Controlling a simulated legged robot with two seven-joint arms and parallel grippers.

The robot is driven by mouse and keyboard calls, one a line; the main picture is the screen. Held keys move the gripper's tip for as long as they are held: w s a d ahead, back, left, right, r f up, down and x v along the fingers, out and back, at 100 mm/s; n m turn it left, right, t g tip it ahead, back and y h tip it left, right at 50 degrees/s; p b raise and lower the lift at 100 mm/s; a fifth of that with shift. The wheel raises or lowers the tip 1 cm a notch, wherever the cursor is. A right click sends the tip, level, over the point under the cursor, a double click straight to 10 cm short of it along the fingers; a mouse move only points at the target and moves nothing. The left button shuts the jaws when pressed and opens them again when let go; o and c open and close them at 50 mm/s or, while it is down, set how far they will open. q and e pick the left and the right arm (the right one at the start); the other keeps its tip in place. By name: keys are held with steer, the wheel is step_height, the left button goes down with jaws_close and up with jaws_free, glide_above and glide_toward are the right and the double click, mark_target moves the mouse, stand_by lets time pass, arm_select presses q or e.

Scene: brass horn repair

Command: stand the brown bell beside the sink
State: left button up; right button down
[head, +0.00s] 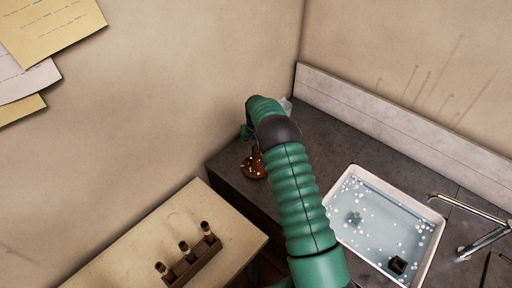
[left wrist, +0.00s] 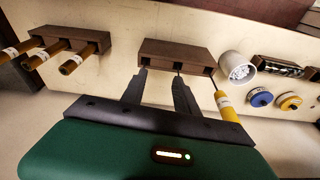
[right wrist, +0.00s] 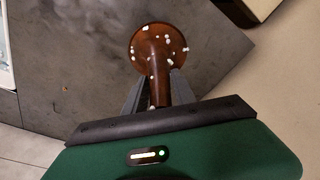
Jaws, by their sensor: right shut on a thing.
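The brown bell (head: 254,167), speckled with white bits, shows in the head view at the left end of the dark counter, left of my right arm. The right wrist view shows its round flare and stem (right wrist: 160,48). My right gripper (right wrist: 158,84) is shut on the stem, with the flare pointing away from the palm. I cannot tell whether the flare touches the counter. The white-rimmed sink (head: 398,190) holds water with white flecks and lies right of the arm. My left gripper (left wrist: 161,73) is open and empty, its fingertips near a brown block (left wrist: 180,53).
The dark counter (head: 340,137) has bare room behind the sink, below the backsplash. A tap (head: 470,207) stands at the sink's right. A pale table (head: 115,250) carries a brown rack with several brown-yellow pegs. A white cup (left wrist: 237,66) stands beside the block.

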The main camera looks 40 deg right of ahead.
steer(key=shift+s+a+f, duration=0.15)
steer(key=shift+a+f, duration=0.05)
steer(key=shift+f, duration=0.35)
steer(key=shift+a+f, duration=0.1)
steer(key=shift+f, duration=0.2)
steer(key=c, duration=1.2)
jaws_free()
steer(key=shift+c, duration=0.2)
steer(key=shift+o, duration=1.1)
steer(key=shift+d, duration=0.2)
steer(key=shift+r, duration=0.1)
